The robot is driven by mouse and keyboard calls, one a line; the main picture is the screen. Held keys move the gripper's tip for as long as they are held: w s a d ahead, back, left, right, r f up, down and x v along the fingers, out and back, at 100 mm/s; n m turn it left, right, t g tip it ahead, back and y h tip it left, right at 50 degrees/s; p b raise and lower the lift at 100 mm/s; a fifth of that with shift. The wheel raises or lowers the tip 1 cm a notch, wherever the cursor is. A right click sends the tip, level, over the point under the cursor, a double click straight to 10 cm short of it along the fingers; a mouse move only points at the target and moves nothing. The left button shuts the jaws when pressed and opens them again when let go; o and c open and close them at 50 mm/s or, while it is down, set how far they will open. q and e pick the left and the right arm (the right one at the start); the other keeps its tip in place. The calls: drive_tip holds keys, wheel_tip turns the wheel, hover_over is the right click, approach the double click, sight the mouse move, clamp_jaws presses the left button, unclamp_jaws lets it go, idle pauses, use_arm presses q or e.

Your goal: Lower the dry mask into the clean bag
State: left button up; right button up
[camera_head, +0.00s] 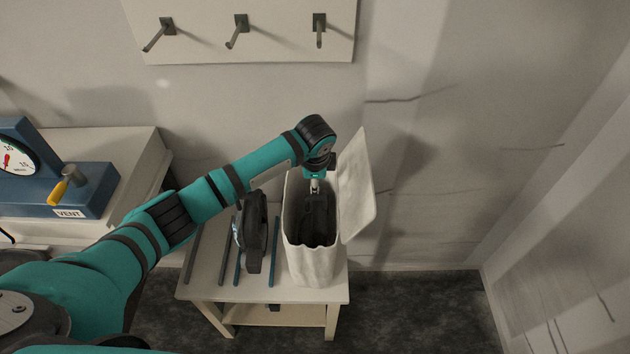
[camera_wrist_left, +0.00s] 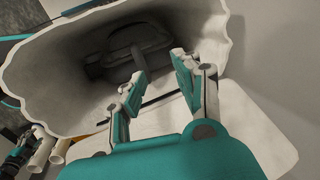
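A white bag (camera_head: 312,265) with scalloped rim stands upright on the right part of a small table, its flap (camera_head: 356,185) raised at the right. A dark mask (camera_head: 316,222) is down inside the bag; it also shows in the left wrist view (camera_wrist_left: 150,42). My left gripper (camera_head: 315,188) is over the bag's mouth, pointing down. In the left wrist view its fingers (camera_wrist_left: 160,70) are apart with nothing visible gripped between them; a strap or loop of the mask shows close to one fingertip.
A second dark mask (camera_head: 252,232) stands on the table (camera_head: 210,285) left of the bag, among several thin rods. A blue gauge box (camera_head: 75,195) with a yellow-handled lever is on the bench at left. Wall pegs (camera_head: 238,30) hang above, empty.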

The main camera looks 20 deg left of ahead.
use_arm(q)
drive_tip(key=a+v, duration=0.1)
drive_tip(key=v, duration=1)
drive_tip(key=s+d+f+n+h, duration=0.2)
drive_tip(key=s+d+f, duration=0.1)
drive_tip(key=s+f, duration=0.3)
drive_tip(key=s+d+f+n+h, duration=0.1)
drive_tip(key=s+d+f+n, duration=0.2)
drive_tip(key=s, duration=0.5)
drive_tip(key=s+a+f+n+y, duration=0.15)
drive_tip(key=s+a+n, duration=0.3)
drive_tip(key=s, duration=0.45)
drive_tip(key=s+a+f+n, duration=0.25)
drive_tip(key=s+a, duration=0.25)
drive_tip(key=s, duration=0.4)
wheel_tip(320, 180, down, 27)
drive_tip(key=b, duration=0.4)
drive_tip(key=s+a+f+g+b, duration=0.2)
drive_tip(key=s+a+f, duration=0.1)
drive_tip(key=s+f, duration=1.5)
wheel_tip(320, 180, down, 3)
drive_tip(key=shift+b, duration=0.3)
